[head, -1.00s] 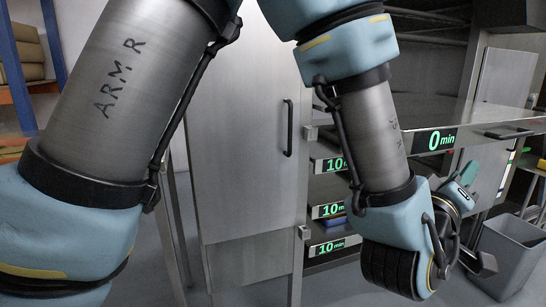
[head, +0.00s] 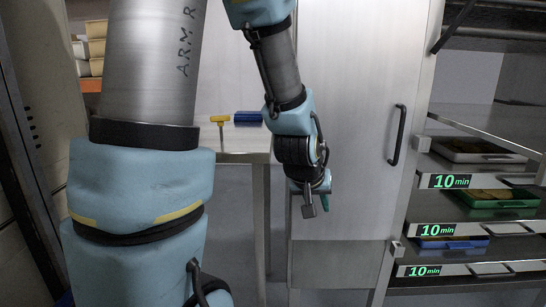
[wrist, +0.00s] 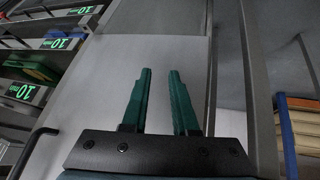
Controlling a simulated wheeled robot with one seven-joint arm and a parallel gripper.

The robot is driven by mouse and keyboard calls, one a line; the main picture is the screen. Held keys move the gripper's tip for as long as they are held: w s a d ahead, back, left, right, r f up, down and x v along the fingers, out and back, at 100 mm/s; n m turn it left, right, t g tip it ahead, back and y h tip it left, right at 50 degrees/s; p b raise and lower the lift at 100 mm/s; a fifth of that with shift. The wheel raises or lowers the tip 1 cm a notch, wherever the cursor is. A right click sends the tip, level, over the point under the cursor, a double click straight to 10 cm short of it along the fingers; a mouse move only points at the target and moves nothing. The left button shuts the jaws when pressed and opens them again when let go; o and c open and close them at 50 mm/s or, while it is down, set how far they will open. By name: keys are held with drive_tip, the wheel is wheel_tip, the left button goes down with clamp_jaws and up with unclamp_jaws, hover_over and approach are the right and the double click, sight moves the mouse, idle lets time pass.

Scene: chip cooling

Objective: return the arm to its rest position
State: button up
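My arm (head: 150,80) fills the left and middle of the head view, its forearm hanging down in front of a metal cabinet door. My gripper (head: 318,203) is at the lower end of the arm, in front of the door and right of a metal table. In the wrist view, the two green fingers of my gripper (wrist: 160,75) point away with a gap between them. Nothing is between the fingers.
A metal cabinet door (head: 350,130) with a black handle stands behind my gripper. The rack at right holds a grey tray (head: 472,157), a green tray (head: 495,204) and a blue tray (head: 452,243). A metal table (head: 225,150) bears a blue object (head: 247,117) and a yellow-topped tool (head: 220,121).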

drive_tip(key=s+a+f+n+g+y, duration=0.1)
drive_tip(key=s+a+g+y, duration=0.15)
drive_tip(key=a, duration=0.65)
drive_tip(key=s+a+n+g+y, duration=0.1)
drive_tip(key=s+a+g, duration=0.15)
drive_tip(key=a, duration=0.75)
wheel_tip(320, 180, up, 17)
drive_tip(key=s+p, duration=0.1)
drive_tip(key=p, duration=1.6)
drive_tip(key=shift+r+t, duration=0.15)
drive_tip(key=shift+t, duration=0.15)
